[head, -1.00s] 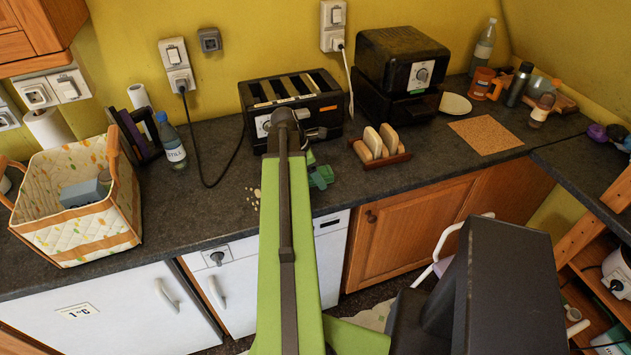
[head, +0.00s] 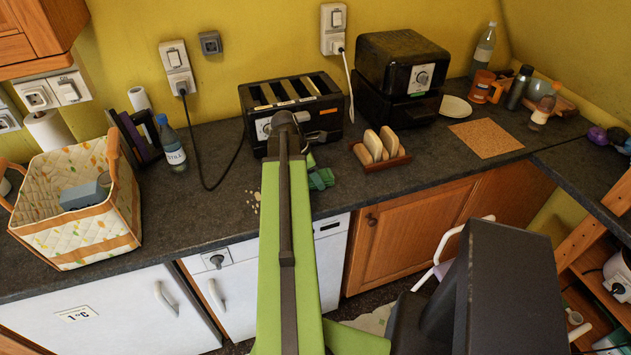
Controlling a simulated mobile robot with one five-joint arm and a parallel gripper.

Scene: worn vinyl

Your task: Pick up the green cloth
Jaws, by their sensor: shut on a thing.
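The green cloth (head: 321,179) lies crumpled on the dark worktop in front of the toaster, just right of my green arm. My arm hides its left part. My gripper (head: 310,142) is mostly hidden behind the end of the arm; a dark part of it shows in front of the toaster, above the cloth. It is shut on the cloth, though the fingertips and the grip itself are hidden. I cannot tell whether the cloth is clear of the worktop.
A black toaster (head: 328,109) stands just behind the gripper. A wooden rack with toast (head: 380,160) stands close right of the cloth. Crumbs (head: 255,201) lie left of the arm. A fabric basket (head: 75,238) stands far left. The worktop between basket and arm is mostly clear.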

